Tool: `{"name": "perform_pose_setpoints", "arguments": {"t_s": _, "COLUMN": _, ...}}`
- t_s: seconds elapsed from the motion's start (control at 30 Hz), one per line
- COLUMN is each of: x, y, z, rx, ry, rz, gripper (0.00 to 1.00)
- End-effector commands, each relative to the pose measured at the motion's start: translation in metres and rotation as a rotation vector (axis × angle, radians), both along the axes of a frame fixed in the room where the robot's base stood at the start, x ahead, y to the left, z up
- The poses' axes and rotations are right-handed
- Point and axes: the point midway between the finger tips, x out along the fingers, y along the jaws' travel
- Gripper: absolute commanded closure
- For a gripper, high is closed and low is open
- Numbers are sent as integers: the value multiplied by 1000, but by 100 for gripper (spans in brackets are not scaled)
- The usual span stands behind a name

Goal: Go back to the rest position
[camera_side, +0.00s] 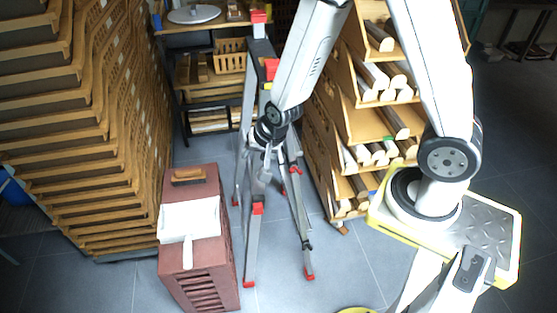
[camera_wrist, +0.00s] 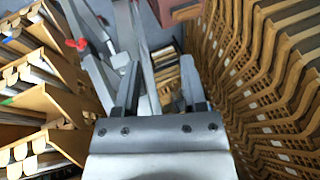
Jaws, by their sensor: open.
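My gripper (camera_side: 262,168) hangs in the air in the side view, in front of the grey stepladder and to the upper right of the reddish-brown box. It is small there. In the wrist view my gripper (camera_wrist: 162,88) shows two dark fingers spread apart, open, with nothing between them. My arm reaches from its base at the right, up out of the top of the picture and back down to the wrist.
A grey stepladder (camera_side: 251,190) with red feet stands behind my gripper. A reddish-brown box (camera_side: 208,275) with a white sheet stands on the floor. Stacked wooden frames (camera_side: 60,130) fill the left; a wooden rack (camera_side: 345,120) holds rolls. Front floor (camera_side: 320,285) is mostly clear.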

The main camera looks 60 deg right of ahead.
Motion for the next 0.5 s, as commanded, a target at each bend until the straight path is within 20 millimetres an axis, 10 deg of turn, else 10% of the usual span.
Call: {"name": "perform_pose_setpoints", "arguments": {"t_s": 0.5, "x": -73, "y": -11, "z": 66, "rx": -230, "ry": 188, "rz": 683, "gripper": 47}}
